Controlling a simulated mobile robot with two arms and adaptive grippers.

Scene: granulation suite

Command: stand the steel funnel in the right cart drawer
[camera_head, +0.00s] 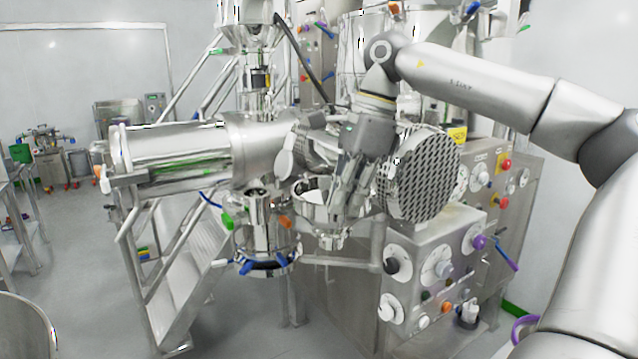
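My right gripper (343,203) hangs from the arm that comes in from the right, its fingers pointing down. It looks shut on the right-hand rim of the steel funnel (318,212), a shiny piece with a wide round mouth on top that tapers downward. The funnel is roughly upright and in the air in front of the machine. The fingers hide part of it, and its outline blends with the bright steel behind. I see no cart drawer that I can make out. My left gripper is not in view.
A large steel machine fills the middle, with a horizontal drum (175,158), a perforated round cover (428,175) and a control cabinet (425,275) with knobs. Steel steps (190,290) stand at the left. Grey floor (85,240) is open farther left. A steel round vessel (22,325) stands at the lower left.

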